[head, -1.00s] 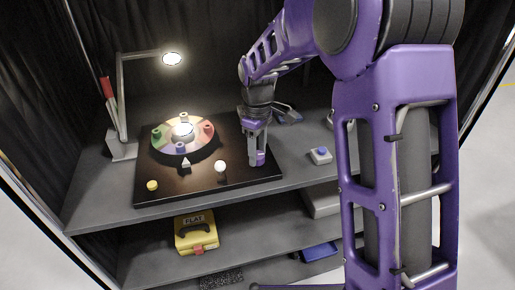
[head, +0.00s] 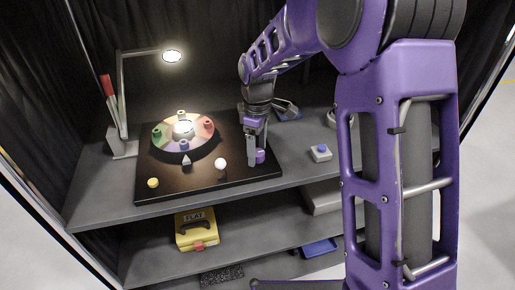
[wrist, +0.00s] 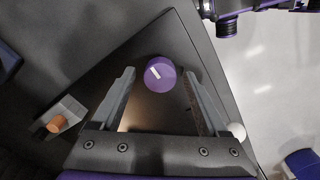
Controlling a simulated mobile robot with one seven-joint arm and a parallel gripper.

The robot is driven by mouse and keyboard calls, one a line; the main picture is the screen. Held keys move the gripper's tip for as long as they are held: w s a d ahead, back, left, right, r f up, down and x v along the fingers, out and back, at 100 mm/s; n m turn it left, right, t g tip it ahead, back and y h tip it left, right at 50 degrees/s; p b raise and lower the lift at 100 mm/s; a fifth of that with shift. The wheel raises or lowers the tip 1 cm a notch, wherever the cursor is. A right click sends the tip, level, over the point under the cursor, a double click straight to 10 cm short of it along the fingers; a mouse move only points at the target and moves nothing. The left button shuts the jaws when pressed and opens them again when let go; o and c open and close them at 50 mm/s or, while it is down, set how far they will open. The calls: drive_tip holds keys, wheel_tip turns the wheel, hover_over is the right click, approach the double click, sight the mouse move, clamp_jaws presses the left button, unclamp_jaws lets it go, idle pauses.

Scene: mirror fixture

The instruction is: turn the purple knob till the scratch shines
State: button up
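The purple knob (head: 260,156) is at the right end of the dark board (head: 208,182). In the wrist view the knob (wrist: 160,76) shows its round top with a short white line, tilted. My gripper (head: 255,158) points down over the knob and partly covers it in the head view. In the wrist view my gripper (wrist: 159,76) is open, with the knob between its fingertips and a gap on each side. A round wheel (head: 160,147) with coloured segments and several small pegs lies on the board. Its centre (head: 183,128) is bright under the lamp; no scratch can be made out.
A white ball-topped post (head: 221,164), a small white cone (head: 186,160) and a yellow button (head: 152,183) are on the board. A lamp (head: 172,56) hangs over the wheel. A box with a blue button (head: 320,153) stands to the right. A yellow case (head: 197,229) is on the lower shelf.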

sight(257, 152)
wheel_tip(257, 152, up, 17)
drive_tip(key=p, duration=0.2)
drive_tip(key=shift+r, duration=0.2)
idle(0.5)
